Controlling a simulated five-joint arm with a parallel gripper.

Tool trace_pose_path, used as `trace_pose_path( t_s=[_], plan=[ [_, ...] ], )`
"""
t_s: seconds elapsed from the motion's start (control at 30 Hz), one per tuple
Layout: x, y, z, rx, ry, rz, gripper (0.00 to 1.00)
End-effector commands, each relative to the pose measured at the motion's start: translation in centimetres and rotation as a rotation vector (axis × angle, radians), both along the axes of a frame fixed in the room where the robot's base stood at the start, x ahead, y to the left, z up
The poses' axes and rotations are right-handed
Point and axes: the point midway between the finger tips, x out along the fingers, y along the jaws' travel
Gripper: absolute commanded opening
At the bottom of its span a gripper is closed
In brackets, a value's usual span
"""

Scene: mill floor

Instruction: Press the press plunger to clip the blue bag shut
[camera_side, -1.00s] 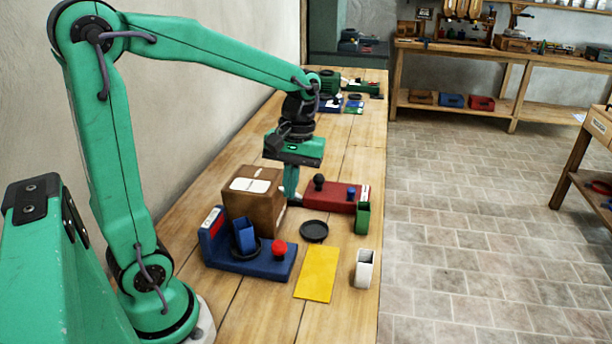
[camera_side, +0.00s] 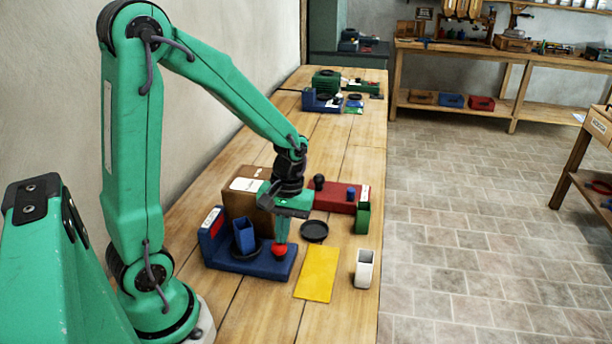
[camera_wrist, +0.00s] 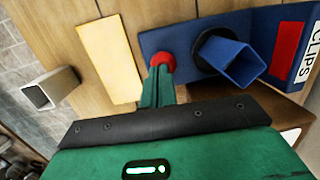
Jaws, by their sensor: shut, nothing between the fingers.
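The blue press (camera_side: 250,263) sits on the bench in front of a brown box, and a sign on its end reads CLIPS in the wrist view (camera_wrist: 275,45). Its red plunger knob (camera_side: 280,252) is at the right end; it also shows in the wrist view (camera_wrist: 163,60). The blue bag (camera_side: 244,236) stands upright and open-topped on a black ring on the press, left of the knob. My gripper (camera_side: 281,242) is shut and empty, pointing down with its fingertips at the top of the red knob. The fingers partly hide the knob; I cannot tell how far it is pushed down.
The brown box (camera_side: 240,203) stands close behind the press and my gripper. A red press (camera_side: 330,200), black dish (camera_side: 314,231), green container (camera_side: 362,218), yellow sheet (camera_side: 317,274) and white container (camera_side: 363,269) lie to the right. Other devices stand at the bench's far end.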

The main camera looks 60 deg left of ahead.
Motion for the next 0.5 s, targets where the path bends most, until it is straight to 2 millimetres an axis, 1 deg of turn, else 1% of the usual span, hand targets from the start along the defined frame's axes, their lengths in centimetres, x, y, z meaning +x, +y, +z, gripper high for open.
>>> trace_pose_path(
  t_s=[0.37,0.5],
  plan=[
    [-0.03,0.02,-0.18,0.0,0.0,0.0,0.0],
    [-0.06,0.0,-0.95,0.0,0.003,0.0,0.0]
  ],
)
